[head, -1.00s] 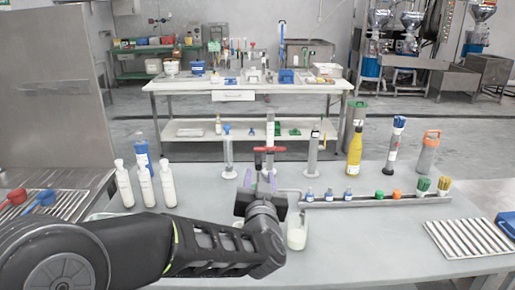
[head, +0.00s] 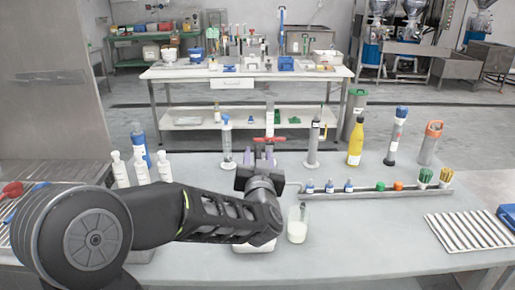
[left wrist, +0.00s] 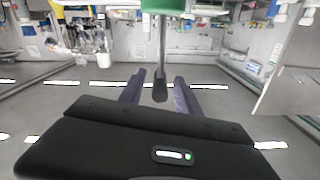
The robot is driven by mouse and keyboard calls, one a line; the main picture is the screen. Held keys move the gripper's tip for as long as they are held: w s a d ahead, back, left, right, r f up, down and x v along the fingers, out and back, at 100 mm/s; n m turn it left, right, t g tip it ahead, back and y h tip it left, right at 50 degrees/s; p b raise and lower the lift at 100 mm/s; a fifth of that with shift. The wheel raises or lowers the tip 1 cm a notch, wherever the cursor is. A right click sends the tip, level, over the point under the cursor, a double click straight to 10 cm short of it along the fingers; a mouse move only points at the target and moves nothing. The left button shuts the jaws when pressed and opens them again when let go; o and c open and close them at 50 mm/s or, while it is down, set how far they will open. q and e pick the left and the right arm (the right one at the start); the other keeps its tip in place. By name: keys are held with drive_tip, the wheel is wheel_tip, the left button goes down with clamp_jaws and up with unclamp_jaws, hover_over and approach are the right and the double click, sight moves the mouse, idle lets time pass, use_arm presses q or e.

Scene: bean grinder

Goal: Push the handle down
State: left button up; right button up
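In the head view my left gripper (head: 259,156) reaches over the middle of the table, its purple fingers pointing away, just in front of a red crossbar-like handle (head: 268,139). I cannot tell if they touch. In the left wrist view the two fingers (left wrist: 158,90) stand apart. A grey rod with a dark knob (left wrist: 160,92) appears in the gap, joined to a green part (left wrist: 163,5) at the top edge. The fingers do not visibly close on it. A white base (head: 254,247) shows below my forearm; the rest is hidden. My right gripper is not in view.
A clear beaker (head: 297,228) with pale contents stands right of my left wrist. White bottles (head: 141,170) stand at the left, a long rack (head: 375,192) with small bottles and brushes at the right. A metal ribbed tray (head: 468,230) lies at the far right. The front right table is clear.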

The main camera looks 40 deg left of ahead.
sight(257, 150)
use_arm(q)
drive_tip(key=shift+p+x, duration=0.3)
drive_tip(key=shift+x, duration=1.6)
clamp_jaws()
